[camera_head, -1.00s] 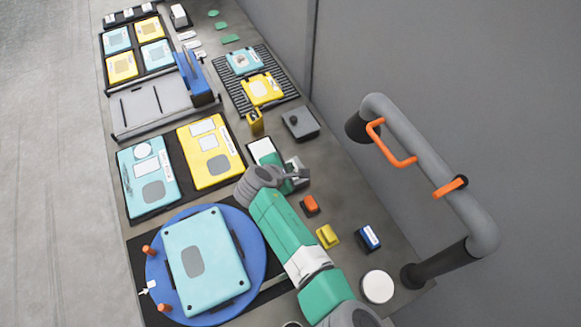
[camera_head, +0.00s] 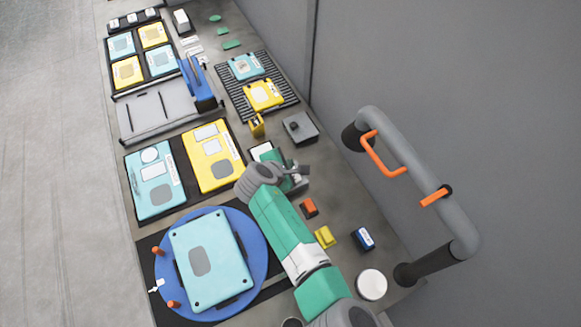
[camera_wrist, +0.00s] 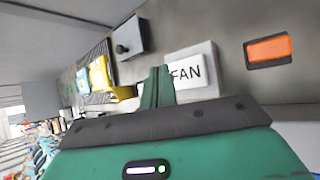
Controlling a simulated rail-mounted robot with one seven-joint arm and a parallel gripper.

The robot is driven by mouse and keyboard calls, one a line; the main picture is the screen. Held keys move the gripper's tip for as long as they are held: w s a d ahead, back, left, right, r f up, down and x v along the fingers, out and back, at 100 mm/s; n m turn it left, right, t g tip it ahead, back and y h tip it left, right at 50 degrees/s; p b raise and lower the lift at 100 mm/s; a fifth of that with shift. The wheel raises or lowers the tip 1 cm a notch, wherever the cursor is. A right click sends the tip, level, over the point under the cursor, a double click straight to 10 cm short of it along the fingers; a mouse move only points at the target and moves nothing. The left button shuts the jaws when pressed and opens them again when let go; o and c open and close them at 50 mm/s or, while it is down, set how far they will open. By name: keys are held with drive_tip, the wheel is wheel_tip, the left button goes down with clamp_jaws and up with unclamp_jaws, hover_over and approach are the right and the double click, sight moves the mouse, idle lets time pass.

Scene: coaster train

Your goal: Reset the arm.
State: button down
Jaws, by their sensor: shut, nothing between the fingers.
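My arm, green and grey, reaches up from the bottom right of the head view over the bench. In the wrist view my gripper (camera_wrist: 158,72) shows as narrow green fingers, closed together and empty. Behind the fingers is a pale box labelled "FAN" (camera_wrist: 188,70). I cannot tell whether the fingers touch it.
A blue turntable (camera_head: 258,235) with a teal panel (camera_head: 207,260) lies left of my arm. Orange (camera_head: 309,207), yellow (camera_head: 325,237) and blue (camera_head: 364,238) blocks lie to its right. A grey pipe rail (camera_head: 415,175) with orange handles stands at the right.

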wheel_tip(320, 180, up, 2)
drive_tip(key=shift+r+p, duration=0.25)
drive_tip(key=shift+p, duration=0.55)
drive_tip(key=w+a+r+m+t+y+p, duration=0.2)
drive_tip(key=a+r+m+y+p, duration=0.15)
drive_tip(key=a+r, duration=0.95)
wheel_tip(320, 180, up, 24)
drive_tip(key=s+a+m+t+y+p, duration=0.1)
drive_tip(key=a+m+t+y+p, duration=0.1)
drive_tip(key=a+m+t+y, duration=0.15)
drive_tip(key=s+d+r+m+t+y+p, duration=0.1)
drive_tip(key=s+d+r+m+t, duration=0.1)
drive_tip(key=r, duration=0.5)
drive_tip(key=s+d+r+m+t+p, duration=0.1)
drive_tip(key=s+r+m+t, duration=0.15)
drive_tip(key=r, duration=0.45)
drive_tip(key=s+d+r+m+t+h+p, duration=0.1)
drive_tip(key=s+d+r+m+t, duration=0.2)
drive_tip(key=s+r, duration=0.7)
drive_tip(key=s+d+r+m+t+h+p, duration=0.2)
drive_tip(key=s+d+r+m, duration=0.5)
drive_tip(key=r, duration=0.5)
drive_tip(key=s+d+t, duration=0.1)
drive_tip(key=s+d, duration=0.1)
drive_tip(key=d, duration=0.1)
drive_tip(key=shift+s+d+t, duration=0.35)
drive_tip(key=shift+d+t, duration=0.05)
